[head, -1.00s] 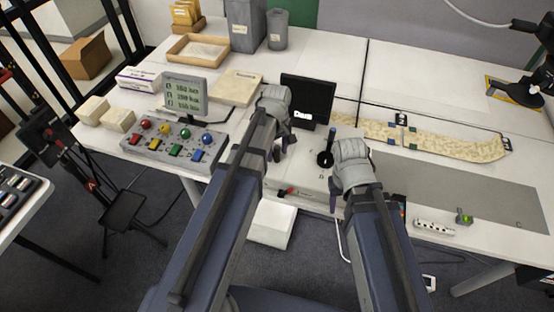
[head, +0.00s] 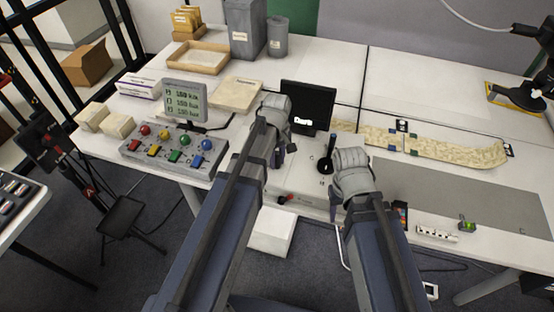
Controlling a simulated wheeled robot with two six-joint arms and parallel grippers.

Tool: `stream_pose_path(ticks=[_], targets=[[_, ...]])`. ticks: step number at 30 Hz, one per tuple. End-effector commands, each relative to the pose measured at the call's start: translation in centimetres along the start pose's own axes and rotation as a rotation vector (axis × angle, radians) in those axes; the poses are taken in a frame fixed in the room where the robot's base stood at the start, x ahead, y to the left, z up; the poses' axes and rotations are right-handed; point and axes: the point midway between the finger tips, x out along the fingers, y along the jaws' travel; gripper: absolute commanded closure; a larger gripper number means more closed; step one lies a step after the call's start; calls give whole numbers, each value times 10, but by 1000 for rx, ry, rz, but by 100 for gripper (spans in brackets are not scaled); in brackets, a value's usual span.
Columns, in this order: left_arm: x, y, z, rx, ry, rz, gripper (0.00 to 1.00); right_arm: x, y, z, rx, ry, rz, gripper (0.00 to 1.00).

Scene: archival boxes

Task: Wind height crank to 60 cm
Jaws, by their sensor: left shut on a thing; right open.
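My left gripper (head: 282,152) is in front of the black screen, over the left part of the white unit at the table's front edge. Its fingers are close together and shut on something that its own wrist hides. My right gripper (head: 335,196) is open near the front edge, right of the black upright lever (head: 328,152). A small red-tipped control (head: 286,198) shows on the white unit's front, below my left gripper. I cannot pick out a height crank or a height scale for certain. A bent pale rod (head: 341,248) hangs below the edge near my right arm.
The white table (head: 410,80) holds a grey display (head: 185,100), a button box (head: 173,150) and a wooden tray (head: 198,56). A patterned strip (head: 455,151) lies right of the black screen (head: 307,105). The grey mat (head: 450,195) is largely clear.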

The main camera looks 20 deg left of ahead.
Motion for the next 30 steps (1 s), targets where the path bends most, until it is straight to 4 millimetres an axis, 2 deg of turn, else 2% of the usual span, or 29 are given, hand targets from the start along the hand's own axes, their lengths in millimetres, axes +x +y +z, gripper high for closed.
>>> stream_pose_path(ticks=[22,30], targets=[[0,4,-1,-46,0,-1,100,0,0,0,0,0,0,50],[0,14,-4,-140,-1,1,100,0,0,0,0,0,0,50]])
